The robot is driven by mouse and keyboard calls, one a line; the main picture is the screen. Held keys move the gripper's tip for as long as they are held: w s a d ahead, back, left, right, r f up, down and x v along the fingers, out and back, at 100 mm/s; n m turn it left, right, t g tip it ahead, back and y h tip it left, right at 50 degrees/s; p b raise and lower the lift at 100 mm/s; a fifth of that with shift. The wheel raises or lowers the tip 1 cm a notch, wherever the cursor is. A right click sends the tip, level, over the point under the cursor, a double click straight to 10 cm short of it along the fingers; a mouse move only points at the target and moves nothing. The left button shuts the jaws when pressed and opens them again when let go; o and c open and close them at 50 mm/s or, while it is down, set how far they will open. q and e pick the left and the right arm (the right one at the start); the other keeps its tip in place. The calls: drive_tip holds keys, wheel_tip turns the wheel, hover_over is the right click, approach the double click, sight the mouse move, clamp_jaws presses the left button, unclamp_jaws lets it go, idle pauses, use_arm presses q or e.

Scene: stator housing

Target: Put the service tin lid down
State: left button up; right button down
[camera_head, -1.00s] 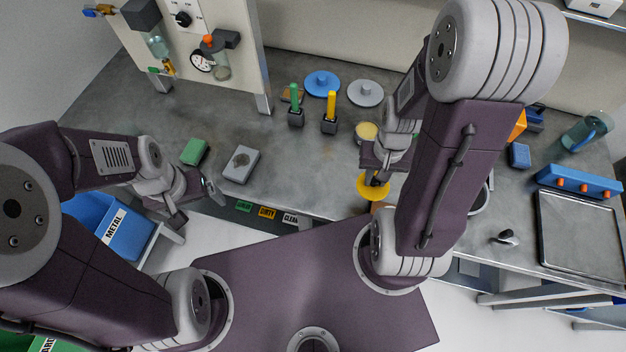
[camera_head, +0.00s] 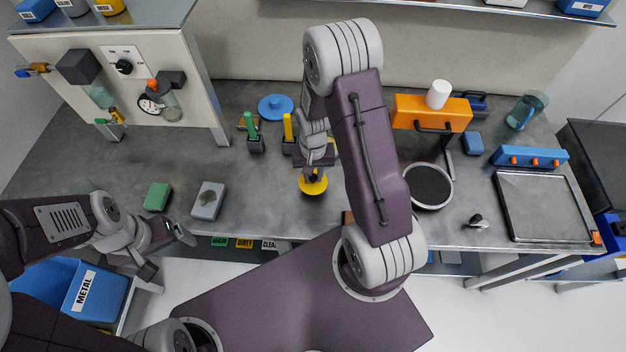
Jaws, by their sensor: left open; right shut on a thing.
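The yellow lid (camera_head: 313,187), a round disc with a dark centre where the jaws meet it, is under my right gripper (camera_head: 314,174), which is shut on it. The lid is over the front part of the grey bench; I cannot tell whether it touches the surface. My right arm hides the bench just behind and right of it.
A blue lid (camera_head: 276,108), green-handled (camera_head: 252,135) and yellow-handled (camera_head: 289,133) tools stand behind. A green block (camera_head: 157,196) and grey block (camera_head: 208,200) lie left. A dark round dish (camera_head: 430,186), orange box (camera_head: 432,112) and tray (camera_head: 543,205) are right. Bench between grey block and lid is clear.

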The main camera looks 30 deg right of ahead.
sight(313, 177)
wheel_tip(313, 177, down, 3)
drive_tip(key=shift+s+r, duration=0.1)
drive_tip(key=shift+w+f, duration=0.2)
drive_tip(key=shift+f, duration=0.2)
drive_tip(key=shift+s, duration=0.1)
drive_tip(key=shift+f, duration=0.15)
drive_tip(key=c, duration=1.2)
unclamp_jaws()
